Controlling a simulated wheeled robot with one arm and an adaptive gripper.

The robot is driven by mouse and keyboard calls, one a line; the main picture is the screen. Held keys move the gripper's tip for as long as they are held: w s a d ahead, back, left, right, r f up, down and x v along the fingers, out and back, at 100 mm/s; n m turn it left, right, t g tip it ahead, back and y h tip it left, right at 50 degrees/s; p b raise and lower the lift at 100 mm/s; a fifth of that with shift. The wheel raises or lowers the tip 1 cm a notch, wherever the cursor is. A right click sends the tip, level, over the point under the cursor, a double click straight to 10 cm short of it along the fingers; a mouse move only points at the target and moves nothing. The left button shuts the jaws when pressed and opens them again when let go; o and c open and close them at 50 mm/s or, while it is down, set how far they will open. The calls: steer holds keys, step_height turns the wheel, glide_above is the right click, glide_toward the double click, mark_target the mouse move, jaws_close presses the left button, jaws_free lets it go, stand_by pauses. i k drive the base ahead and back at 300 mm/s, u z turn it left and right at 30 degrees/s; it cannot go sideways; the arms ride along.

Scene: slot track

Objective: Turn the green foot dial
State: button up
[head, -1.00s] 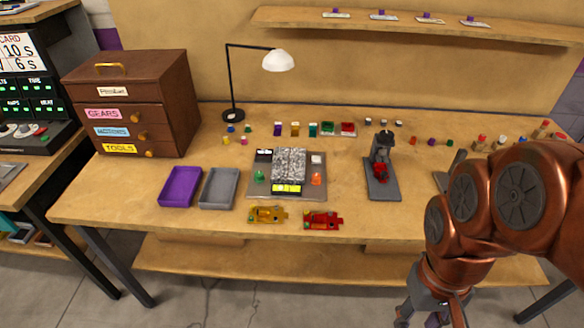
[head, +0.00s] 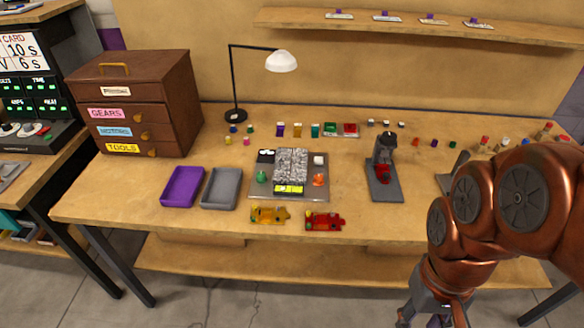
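A small green knob-like piece (head: 262,177) stands on the left side of a grey plate (head: 258,194) in the middle of the workbench. It may be the green foot dial, but it is too small to be sure. A speckled grey block (head: 290,163) sits beside it, and an orange piece (head: 319,180) is on the other side. My gripper (head: 436,318) hangs at the bottom edge, in front of the bench and far from the green piece. It is partly cut off, so its fingers do not show clearly.
A purple tray (head: 182,187) and a grey tray (head: 221,188) lie left of the plate. A yellow car (head: 269,215) and a red car (head: 323,221) are in front. A lamp (head: 281,62) and a grey stand (head: 385,180) are nearby.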

mark_target(261, 178)
steer(key=k, duration=0.6)
steer(key=u, duration=0.9)
steer(key=i, duration=1.05)
steer(key=u, duration=0.45)
